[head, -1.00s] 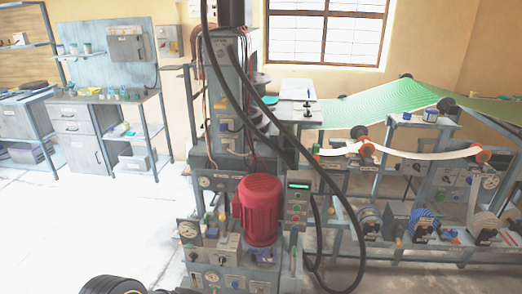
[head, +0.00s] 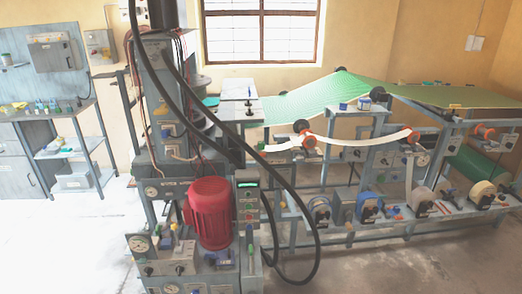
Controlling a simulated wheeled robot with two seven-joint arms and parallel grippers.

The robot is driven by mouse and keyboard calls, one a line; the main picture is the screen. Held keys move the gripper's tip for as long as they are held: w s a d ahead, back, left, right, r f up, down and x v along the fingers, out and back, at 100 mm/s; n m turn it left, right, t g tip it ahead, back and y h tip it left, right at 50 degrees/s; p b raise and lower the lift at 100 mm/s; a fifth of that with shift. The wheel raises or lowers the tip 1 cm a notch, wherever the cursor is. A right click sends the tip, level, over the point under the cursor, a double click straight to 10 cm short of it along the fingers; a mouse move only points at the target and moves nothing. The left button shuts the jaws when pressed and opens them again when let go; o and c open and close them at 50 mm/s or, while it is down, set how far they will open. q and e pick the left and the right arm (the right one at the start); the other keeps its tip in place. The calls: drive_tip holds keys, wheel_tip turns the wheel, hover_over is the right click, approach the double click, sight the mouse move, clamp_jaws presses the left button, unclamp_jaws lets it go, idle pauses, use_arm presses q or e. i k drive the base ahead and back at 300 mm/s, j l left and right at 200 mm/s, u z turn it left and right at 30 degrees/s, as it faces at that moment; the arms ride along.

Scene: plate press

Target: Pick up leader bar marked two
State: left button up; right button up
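I cannot make out a leader bar marked two in the head view; any markings are too small to read. The plate press machine (head: 160,100) stands at centre left, with a red motor (head: 211,212) low at its front. A green sheet (head: 310,98) rises from the press to a roller and runs on to the right. A white strip (head: 355,146) hangs across the rollers of the frame. Neither of my grippers is in view.
A frame with several reels (head: 370,206) stands along the right. Thick black hoses (head: 208,115) loop down in front of the press. A workbench (head: 50,112) and shelves stand at the left. Pale floor (head: 60,245) is clear at front left, and the floor at front right is clear too.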

sight(261, 145)
drive_tip(key=i+l+u, duration=0.1)
drive_tip(key=u, duration=1)
drive_tip(key=i+l+u, duration=0.2)
drive_tip(key=l+u, duration=0.15)
drive_tip(key=l, duration=0.15)
drive_tip(key=i+l+u, duration=0.15)
drive_tip(key=l+u, duration=0.2)
drive_tip(key=l, duration=0.2)
drive_tip(key=l+u, duration=0.35)
drive_tip(key=l, duration=0.2)
drive_tip(key=l+u, duration=0.1)
drive_tip(key=l, duration=1.65)
drive_tip(key=i, duration=0.1)
